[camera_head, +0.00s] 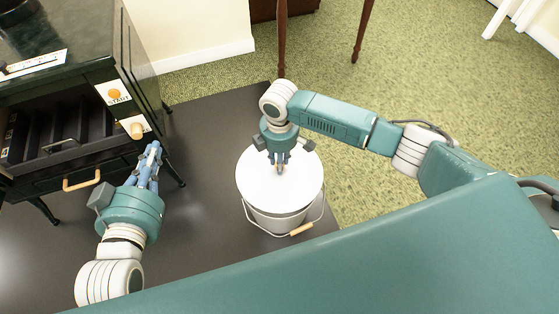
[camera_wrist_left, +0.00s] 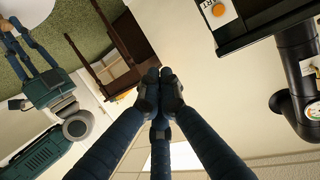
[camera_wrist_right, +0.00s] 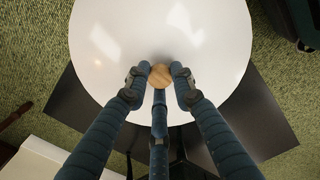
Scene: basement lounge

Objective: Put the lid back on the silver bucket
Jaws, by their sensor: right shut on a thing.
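The silver bucket (camera_head: 276,221) stands upright on the dark floor mat in the head view, its wire handle with a wooden grip hanging at the front. The round white lid (camera_head: 255,180) covers its top; I cannot tell whether it is fully seated or slightly above the rim. My right gripper (camera_head: 281,168) points down at the lid's middle. In the right wrist view its fingers are shut on the wooden knob (camera_wrist_right: 160,76) of the lid (camera_wrist_right: 110,45). My left gripper (camera_head: 153,157) is left of the bucket, its fingertips together (camera_wrist_left: 160,82) and empty.
A dark green stove (camera_head: 70,100) with an open compartment and wooden handles stands at the left, close to my left gripper. The dark mat (camera_head: 205,125) is bare between stove and bucket. Wooden furniture legs (camera_head: 282,40) stand on the green carpet (camera_head: 450,100) behind.

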